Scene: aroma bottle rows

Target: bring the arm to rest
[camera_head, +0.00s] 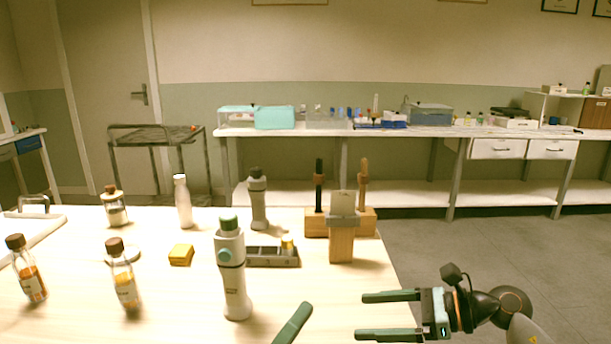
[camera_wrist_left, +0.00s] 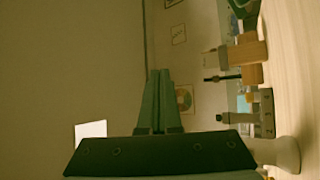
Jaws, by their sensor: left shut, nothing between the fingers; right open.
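My left gripper (camera_head: 293,324) shows at the bottom middle of the head view as a green finger piece, with the rest out of frame. In the left wrist view its two green fingers (camera_wrist_left: 158,74) lie together, shut with nothing between them. My right gripper (camera_head: 364,316) is at the lower right of the head view, beside the table's right edge. Its two green fingers point left, are spread apart and hold nothing.
On the table (camera_head: 190,325) a white-grey device with a green top (camera_head: 232,270) stands close to the left gripper. The floor (camera_head: 480,235) at right is clear.

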